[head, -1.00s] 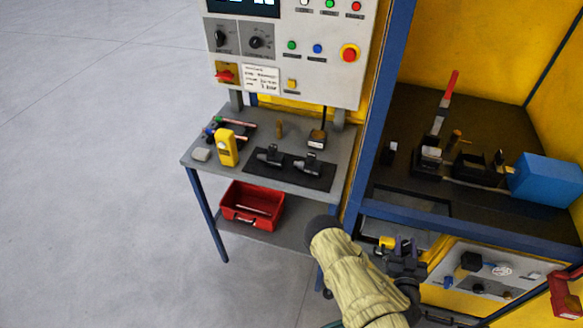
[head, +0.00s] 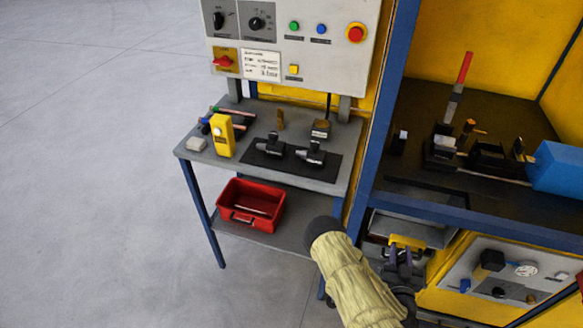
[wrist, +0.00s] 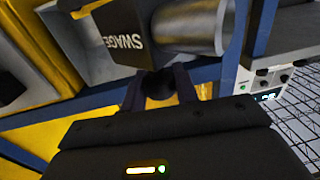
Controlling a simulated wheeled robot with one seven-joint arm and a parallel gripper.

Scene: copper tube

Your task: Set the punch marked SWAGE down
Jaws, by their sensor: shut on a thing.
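The punch marked SWAGE (wrist: 125,42) fills the top middle of the wrist view: a black block with white lettering and a shiny metal cylinder (wrist: 188,28) on its right. My gripper (wrist: 160,88) is shut on it by a dark rounded part below the block. In the head view my gripper (head: 398,262) is at lower centre right, beside the blue post and in front of the yellow machine. The punch is hard to make out there. A dark mat (head: 325,176) on the grey bench (head: 230,172) bears two dark grey metal-ended pieces (head: 270,146) (head: 311,153).
A red bin (head: 250,207) sits on the shelf below. The blue post (head: 378,130) separates the bench from the machine bed, which bears tooling and a blue block (head: 560,168).

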